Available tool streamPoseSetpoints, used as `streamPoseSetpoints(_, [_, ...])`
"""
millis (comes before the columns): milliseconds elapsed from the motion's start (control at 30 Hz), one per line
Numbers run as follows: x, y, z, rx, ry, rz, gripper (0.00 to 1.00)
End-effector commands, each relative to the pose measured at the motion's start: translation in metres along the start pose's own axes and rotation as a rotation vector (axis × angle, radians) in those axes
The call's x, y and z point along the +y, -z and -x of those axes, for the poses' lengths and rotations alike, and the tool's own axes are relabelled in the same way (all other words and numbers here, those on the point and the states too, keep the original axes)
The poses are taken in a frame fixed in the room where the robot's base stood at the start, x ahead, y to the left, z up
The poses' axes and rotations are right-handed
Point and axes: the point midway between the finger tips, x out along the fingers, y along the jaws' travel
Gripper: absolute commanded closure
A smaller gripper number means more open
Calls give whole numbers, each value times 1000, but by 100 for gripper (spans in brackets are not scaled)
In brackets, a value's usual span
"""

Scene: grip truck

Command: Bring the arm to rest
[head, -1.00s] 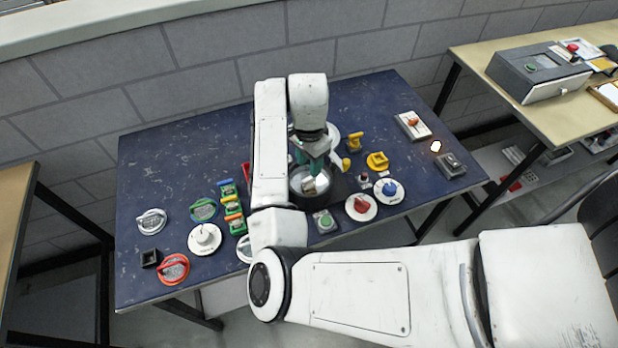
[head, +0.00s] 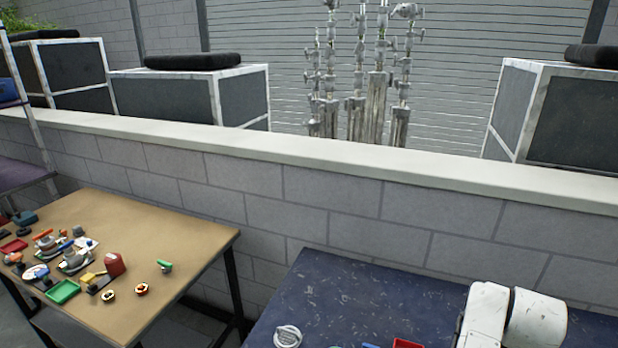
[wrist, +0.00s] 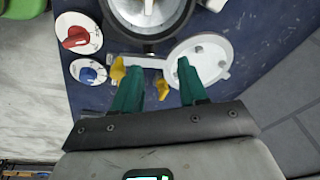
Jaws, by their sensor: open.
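My gripper (wrist: 158,78) shows in the wrist view with its two green fingers spread apart and nothing between them. It hangs above the dark blue table (wrist: 225,15), close to a white disc (wrist: 213,53) with small pegs. Yellow parts (wrist: 118,70) show beside the fingers; I cannot tell whether they touch. In the head view only the top of my white arm shows at the lower right, above the blue table (head: 340,300); the gripper is out of that view.
In the wrist view a dark-rimmed round dish (wrist: 180,22) lies ahead of the fingers. A red knob (wrist: 76,37) and a blue knob (wrist: 88,75) sit at the left. In the head view a wooden table (head: 185,240) with small parts stands left, and a block wall (head: 330,200) runs behind.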

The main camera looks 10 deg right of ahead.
Motion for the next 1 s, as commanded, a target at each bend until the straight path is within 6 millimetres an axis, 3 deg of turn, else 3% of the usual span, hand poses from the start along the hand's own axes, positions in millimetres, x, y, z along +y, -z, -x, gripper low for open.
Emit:
streamPoseSetpoints(33, [6,14,6,67,23,87,57])
streamPoseSetpoints(100, [8,23,14,139,61,230,57])
streamPoseSetpoints(267, [12,9,26,248,133,588,57])
streamPoseSetpoints(500, [38,-71,25,258,244,1102,57])
streamPoseSetpoints(867, [96,-191,29,127,438,1542,57])
streamPoseSetpoints(1000, [133,-190,-10,34,329,1542,57])
